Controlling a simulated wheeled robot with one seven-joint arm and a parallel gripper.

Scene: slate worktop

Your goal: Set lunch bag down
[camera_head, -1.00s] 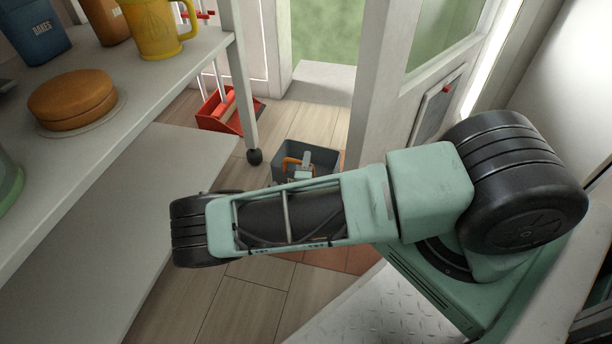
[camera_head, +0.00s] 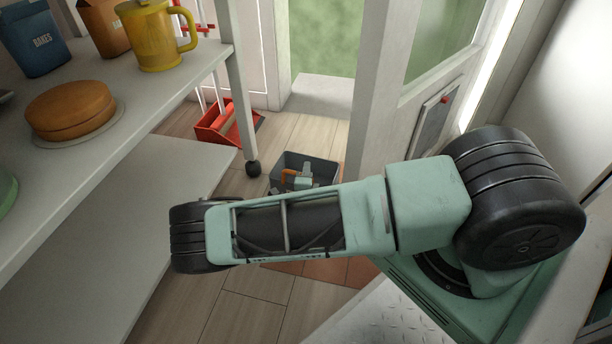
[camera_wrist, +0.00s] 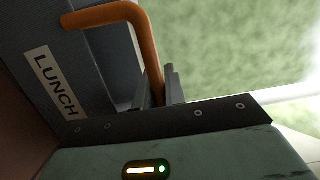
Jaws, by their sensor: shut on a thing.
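The lunch bag (camera_head: 321,167) is a grey, open-topped box shape with an orange handle, low beyond my forearm in the head view; my arm hides its lower part. In the wrist view its grey side (camera_wrist: 105,50) with a LUNCH label fills the upper left, with the thick orange handle in front. My gripper (camera_wrist: 160,88) is shut on the handle. In the head view only a small pale-green part of my gripper (camera_head: 304,181) shows at the bag. I cannot tell whether the bag's base touches the floor.
A shelf unit at left holds a yellow mug (camera_head: 158,38), an orange cake (camera_head: 70,108) and bags; its leg (camera_head: 241,110) stands near the lunch bag. A red tray (camera_head: 226,126) lies behind that leg. A white post (camera_head: 369,95) and door stand right. Wooden floor (camera_head: 215,300) is clear in front.

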